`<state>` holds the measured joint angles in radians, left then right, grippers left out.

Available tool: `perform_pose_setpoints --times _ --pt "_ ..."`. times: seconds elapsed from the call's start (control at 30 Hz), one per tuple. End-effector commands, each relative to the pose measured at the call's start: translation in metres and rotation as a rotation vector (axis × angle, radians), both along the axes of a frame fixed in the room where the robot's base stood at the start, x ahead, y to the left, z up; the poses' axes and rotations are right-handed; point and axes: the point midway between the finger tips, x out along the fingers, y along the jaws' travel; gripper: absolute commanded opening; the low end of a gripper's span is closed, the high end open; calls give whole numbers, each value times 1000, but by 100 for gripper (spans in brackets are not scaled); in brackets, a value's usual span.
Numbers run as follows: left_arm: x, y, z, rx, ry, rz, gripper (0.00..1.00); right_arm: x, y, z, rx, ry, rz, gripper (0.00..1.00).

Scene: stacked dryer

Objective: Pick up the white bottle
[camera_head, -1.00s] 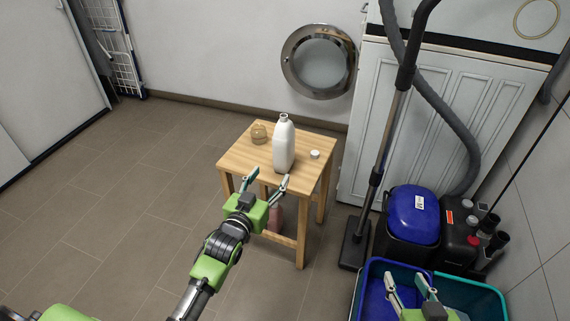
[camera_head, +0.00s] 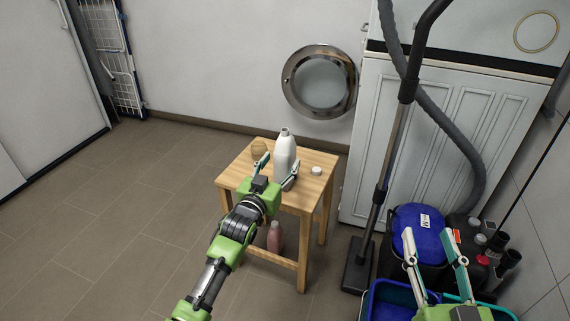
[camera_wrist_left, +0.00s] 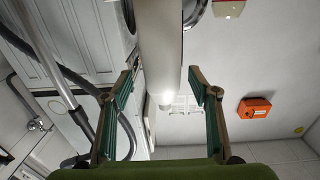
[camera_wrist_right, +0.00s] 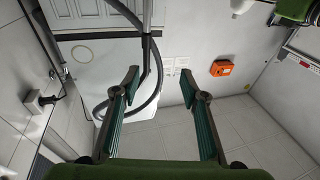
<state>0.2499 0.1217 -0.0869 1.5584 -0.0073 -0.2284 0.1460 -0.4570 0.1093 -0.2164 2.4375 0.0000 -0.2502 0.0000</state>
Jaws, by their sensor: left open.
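The white bottle (camera_head: 285,151) stands upright on a small wooden table (camera_head: 312,188). My left gripper (camera_head: 277,168) is open at the near side of the bottle, with its lower part hidden behind the gripper. In the left wrist view the bottle (camera_wrist_left: 160,50) is a pale column in the gap between the open fingers (camera_wrist_left: 160,88), just ahead of the tips. I cannot tell whether a finger touches it. My right gripper (camera_head: 434,238) is open and empty above the tubs at the lower right; its fingers (camera_wrist_right: 162,82) are spread in the right wrist view.
On the tabletop are a tan object (camera_head: 260,149) left of the bottle and a small white cap (camera_head: 316,171) to its right. A pink bottle (camera_head: 275,236) is below. A vacuum cleaner tube (camera_head: 391,150) and blue tub (camera_head: 385,301) stand right. The left floor is clear.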

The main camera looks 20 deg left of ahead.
Motion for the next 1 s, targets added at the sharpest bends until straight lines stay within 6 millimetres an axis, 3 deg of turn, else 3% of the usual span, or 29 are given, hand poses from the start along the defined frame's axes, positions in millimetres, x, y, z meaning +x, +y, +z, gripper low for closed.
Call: perform_pose_setpoints --times 0.27,0.6,1.0 --pt "17 2 -2 1 -1 0 55 -9 3 38 52 -190 11 40" --pt "46 2 -2 0 0 0 55 -42 2 98 140 -503 29 40" --pt "52 1 -1 0 0 0 55 -53 0 111 160 -572 33 40"
